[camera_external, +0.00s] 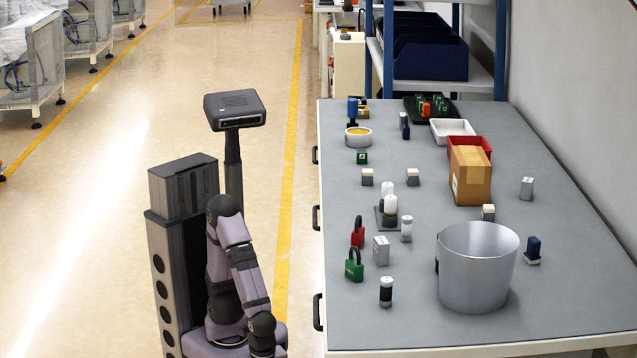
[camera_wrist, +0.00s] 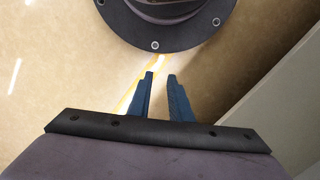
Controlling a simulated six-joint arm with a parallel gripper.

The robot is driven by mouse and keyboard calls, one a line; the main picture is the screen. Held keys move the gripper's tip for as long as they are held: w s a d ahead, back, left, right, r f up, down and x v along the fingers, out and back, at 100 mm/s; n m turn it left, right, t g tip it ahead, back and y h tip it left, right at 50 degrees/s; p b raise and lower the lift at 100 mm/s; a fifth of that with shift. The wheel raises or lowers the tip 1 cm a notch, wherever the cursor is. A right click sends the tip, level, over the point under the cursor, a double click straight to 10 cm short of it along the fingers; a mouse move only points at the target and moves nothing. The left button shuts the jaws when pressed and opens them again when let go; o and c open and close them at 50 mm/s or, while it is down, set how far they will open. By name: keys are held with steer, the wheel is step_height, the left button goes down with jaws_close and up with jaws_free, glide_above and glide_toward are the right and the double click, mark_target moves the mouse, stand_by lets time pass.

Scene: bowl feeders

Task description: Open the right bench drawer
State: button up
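The grey-topped bench (camera_external: 560,240) has three dark drawer handles along its left side in the external view. The lowest handle in the picture (camera_external: 318,312) is nearest the camera; the others are the middle handle (camera_external: 316,218) and the far handle (camera_external: 315,155). The drawer fronts are hardly visible from this angle, and no drawer is seen pulled out. My gripper (camera_wrist: 161,75) shows in the wrist view, with two blue fingers apart and nothing between them. In the external view my arm hangs left of the bench and my gripper is not visible.
The bench top holds a large metal bucket (camera_external: 478,275), a red padlock (camera_external: 358,233), a green padlock (camera_external: 354,267), a cardboard box (camera_external: 470,175) and several small parts.

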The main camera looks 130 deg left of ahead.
steer(key=s+d+r+m+y+p, duration=0.15)
steer(key=d+r+m+p, duration=0.3)
steer(key=r+p, duration=0.75)
steer(key=d+r+m+y+p, duration=0.3)
steer(key=r+m+p, duration=0.2)
steer(key=r+p, duration=0.7)
steer(key=n+t+y+p, duration=0.3)
steer(key=t+y+p, duration=0.25)
steer(key=t, duration=0.65)
glide_toward(316, 307)
steer(key=w+a+f, duration=0.2)
steer(key=shift+d+r+n+y+b, duration=0.1)
steer(key=shift+r+n+y+b, duration=0.05)
steer(key=shift+n+y+b, duration=0.15)
steer(key=shift+x, duration=3.55)
